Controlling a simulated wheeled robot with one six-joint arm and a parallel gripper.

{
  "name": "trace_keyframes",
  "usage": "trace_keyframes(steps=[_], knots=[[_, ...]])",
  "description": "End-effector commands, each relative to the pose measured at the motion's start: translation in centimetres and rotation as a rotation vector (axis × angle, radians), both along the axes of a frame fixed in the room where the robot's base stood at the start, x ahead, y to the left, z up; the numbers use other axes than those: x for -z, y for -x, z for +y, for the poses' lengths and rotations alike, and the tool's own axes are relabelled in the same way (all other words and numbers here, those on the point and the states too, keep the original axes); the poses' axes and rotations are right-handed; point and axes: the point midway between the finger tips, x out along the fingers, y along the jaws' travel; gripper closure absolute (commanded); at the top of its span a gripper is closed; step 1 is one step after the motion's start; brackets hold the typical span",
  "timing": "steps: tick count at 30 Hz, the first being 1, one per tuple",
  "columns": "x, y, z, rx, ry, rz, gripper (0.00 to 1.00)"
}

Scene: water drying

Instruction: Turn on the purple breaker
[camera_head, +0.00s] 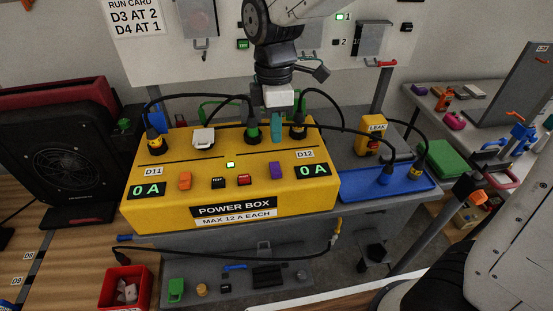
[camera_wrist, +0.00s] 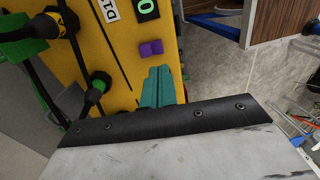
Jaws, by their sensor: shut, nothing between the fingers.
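The purple breaker (camera_head: 276,170) is a small rocker on the sloped front of the yellow power box (camera_head: 165,216), left of the D12 label and the right display (camera_head: 313,170), which reads 0 A. The purple breaker shows in the wrist view (camera_wrist: 151,48) just beyond the fingertips. My gripper (camera_head: 277,140) has teal fingers, shut and empty, above the box and behind the breaker. In the wrist view the fingertips (camera_wrist: 159,70) are close to the breaker, with a visible gap. Whether the breaker is on or off is too small to tell.
An orange breaker (camera_head: 185,180), a black button (camera_head: 218,183) and a red button (camera_head: 244,180) share the panel. Black cables arch from plugs around my gripper. A yellow LEAK unit (camera_head: 371,137) and a blue tray (camera_head: 355,187) stand to the right.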

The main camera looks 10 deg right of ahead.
Motion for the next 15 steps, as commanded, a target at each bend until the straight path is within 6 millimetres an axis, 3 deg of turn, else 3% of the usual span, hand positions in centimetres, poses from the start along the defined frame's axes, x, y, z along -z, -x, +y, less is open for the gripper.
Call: trace_keyframes(steps=[6,15], knots=[[4.7,0.7,0.0,0.0,0.002,0.004,1.0],[8.1,1.0,0.0,0.0,0.0,0.0,1.0]])
